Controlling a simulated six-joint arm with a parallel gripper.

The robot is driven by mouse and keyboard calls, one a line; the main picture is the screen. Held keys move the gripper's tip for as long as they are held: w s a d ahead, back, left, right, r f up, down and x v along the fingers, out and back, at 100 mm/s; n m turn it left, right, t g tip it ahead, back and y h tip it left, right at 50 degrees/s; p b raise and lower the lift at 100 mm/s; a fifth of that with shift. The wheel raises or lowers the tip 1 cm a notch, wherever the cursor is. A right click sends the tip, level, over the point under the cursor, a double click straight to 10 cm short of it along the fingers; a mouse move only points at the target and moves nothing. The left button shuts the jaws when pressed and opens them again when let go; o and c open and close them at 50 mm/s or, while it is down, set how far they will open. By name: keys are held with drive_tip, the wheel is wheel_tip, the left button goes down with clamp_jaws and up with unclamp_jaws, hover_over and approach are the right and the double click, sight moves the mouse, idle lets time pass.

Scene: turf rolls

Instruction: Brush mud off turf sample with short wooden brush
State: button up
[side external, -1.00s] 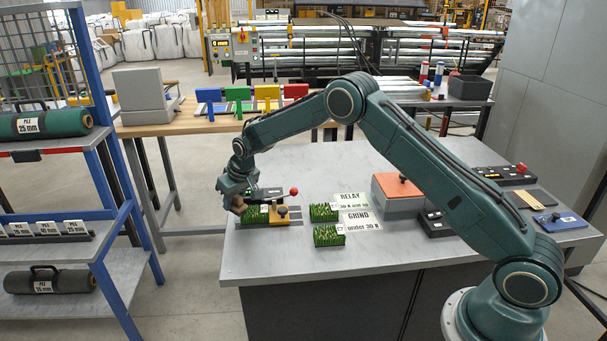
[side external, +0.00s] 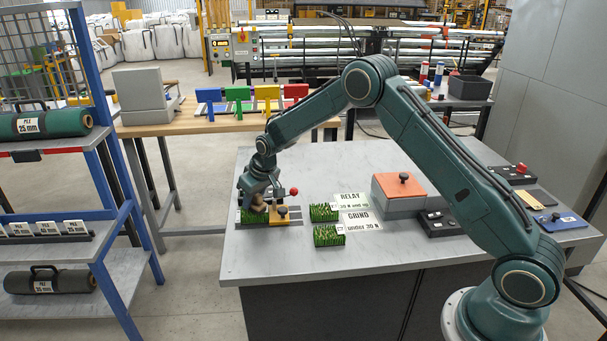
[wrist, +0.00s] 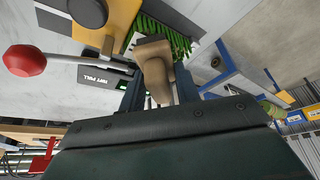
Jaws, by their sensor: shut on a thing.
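My gripper (side external: 259,193) is shut on the short wooden brush (side external: 258,206), a tan block that also shows between the fingers in the wrist view (wrist: 154,72). The brush is low over the green turf sample (side external: 247,218) at the table's left end. In the wrist view the brush overlaps the near side of this turf (wrist: 178,38) and hides part of it. I cannot tell whether the bristles touch the grass. Mud on the turf cannot be made out.
A yellow clamp block (side external: 279,217) with a dark knob stands against the turf's right side. A red-ball lever (side external: 294,190) rises behind it. Two turf pieces (side external: 323,212) (side external: 329,236) lie by the RELAY card (side external: 351,200) and GRIND card (side external: 361,221). The front table area is clear.

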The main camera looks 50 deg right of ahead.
drive_tip(key=shift+w+a+f, duration=0.1)
drive_tip(key=shift+w+a, duration=1.8)
drive_tip(key=shift+a, duration=0.05)
wheel_tip(320, 180, up, 8)
drive_tip(key=shift+s+r, duration=0.1)
drive_tip(key=shift+r, duration=0.15)
